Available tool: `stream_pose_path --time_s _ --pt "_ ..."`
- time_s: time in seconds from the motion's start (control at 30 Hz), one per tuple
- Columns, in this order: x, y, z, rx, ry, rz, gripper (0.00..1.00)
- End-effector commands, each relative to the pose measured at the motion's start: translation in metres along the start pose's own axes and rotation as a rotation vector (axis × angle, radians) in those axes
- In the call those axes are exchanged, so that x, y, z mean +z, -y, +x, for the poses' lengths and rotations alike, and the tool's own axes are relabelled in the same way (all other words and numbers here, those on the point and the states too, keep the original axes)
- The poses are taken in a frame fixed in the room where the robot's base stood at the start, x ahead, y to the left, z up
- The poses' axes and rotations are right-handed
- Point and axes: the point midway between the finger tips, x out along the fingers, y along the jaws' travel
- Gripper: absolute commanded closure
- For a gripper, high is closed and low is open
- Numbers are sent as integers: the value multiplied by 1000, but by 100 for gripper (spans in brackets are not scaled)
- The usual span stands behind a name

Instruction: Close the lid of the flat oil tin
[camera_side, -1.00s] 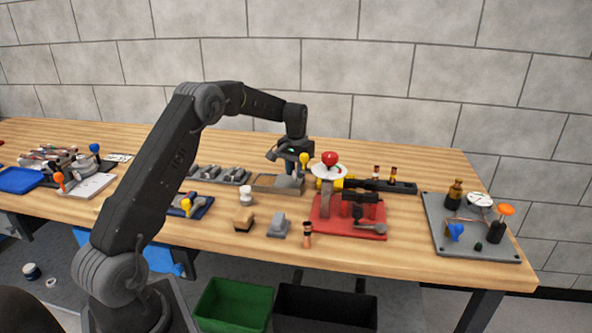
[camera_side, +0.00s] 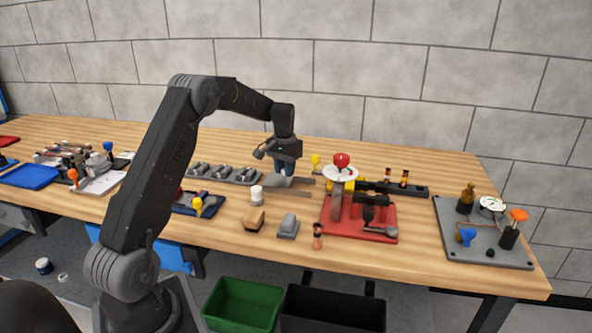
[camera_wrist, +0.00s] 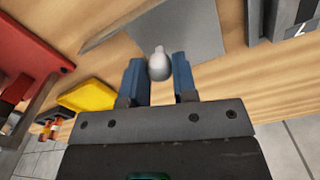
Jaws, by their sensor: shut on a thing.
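My gripper (camera_side: 285,171) is over the back middle of the bench, pointing down. In the wrist view its two blue fingers (camera_wrist: 160,82) are closed around a small pale grey knob (camera_wrist: 159,65). The knob stands in front of a flat grey plate (camera_wrist: 193,35), which looks like the lid of the flat oil tin. In the side view the low grey tin (camera_side: 290,192) lies under the gripper, partly hidden by it. I cannot tell from these views how much of the tin the lid covers.
A red fixture (camera_side: 338,228) with a white dial stands right of the tin. A row of grey parts (camera_side: 225,174) lies to its left. A white-topped jar (camera_side: 256,193) and small blocks stand in front. A yellow knob (camera_side: 315,160) is behind.

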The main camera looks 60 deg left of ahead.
Motion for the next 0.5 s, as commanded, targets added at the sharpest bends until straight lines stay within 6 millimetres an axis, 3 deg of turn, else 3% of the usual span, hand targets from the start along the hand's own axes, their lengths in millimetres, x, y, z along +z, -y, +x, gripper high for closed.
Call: stream_pose_path --time_s 0.23,0.27,0.5 --pt "1 6 -1 -8 1 -3 100" --pt "1 7 -1 -8 1 -3 73" --pt "1 5 -1 -7 1 -2 50"
